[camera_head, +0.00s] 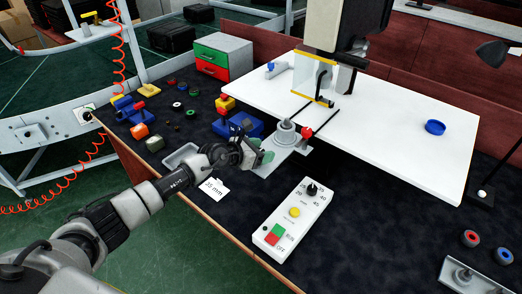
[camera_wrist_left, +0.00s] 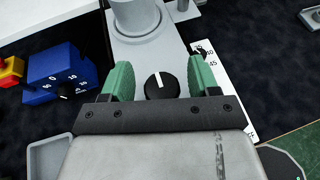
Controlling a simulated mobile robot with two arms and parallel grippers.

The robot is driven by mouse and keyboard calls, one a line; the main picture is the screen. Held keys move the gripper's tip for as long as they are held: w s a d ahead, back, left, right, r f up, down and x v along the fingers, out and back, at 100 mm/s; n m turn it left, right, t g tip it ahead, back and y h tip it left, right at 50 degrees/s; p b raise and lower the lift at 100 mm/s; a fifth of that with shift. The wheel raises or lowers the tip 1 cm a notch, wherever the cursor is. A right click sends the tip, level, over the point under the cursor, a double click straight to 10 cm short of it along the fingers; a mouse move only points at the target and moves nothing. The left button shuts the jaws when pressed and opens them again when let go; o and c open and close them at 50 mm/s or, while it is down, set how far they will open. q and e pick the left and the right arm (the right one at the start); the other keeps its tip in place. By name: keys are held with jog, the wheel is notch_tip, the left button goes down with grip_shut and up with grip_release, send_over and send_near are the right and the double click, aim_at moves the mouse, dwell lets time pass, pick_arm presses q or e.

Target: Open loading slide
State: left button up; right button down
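I cannot tell for sure which part is the loading slide. My left gripper (camera_head: 263,157) is over the near left end of this plate. In the left wrist view its green fingers (camera_wrist_left: 162,78) are apart, with the knob between them; I cannot tell whether they touch it. My right gripper is not in view.
A white control box (camera_head: 292,220) with dial and buttons lies right of my left gripper. A blue dial box (camera_wrist_left: 62,75) and a grey tray (camera_head: 182,157) are close by. A clear yellow-edged guard (camera_head: 312,78) stands on the white board (camera_head: 400,120). Small parts lie at left.

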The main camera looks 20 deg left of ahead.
pick_arm(q)
jog(key=shift+s, duration=0.1)
jog(key=b+v, duration=0.1)
jog(key=v, duration=0.9)
jog(key=shift+s+a, duration=0.2)
jog(key=shift+a, duration=0.05)
jog(key=shift+r, duration=0.1)
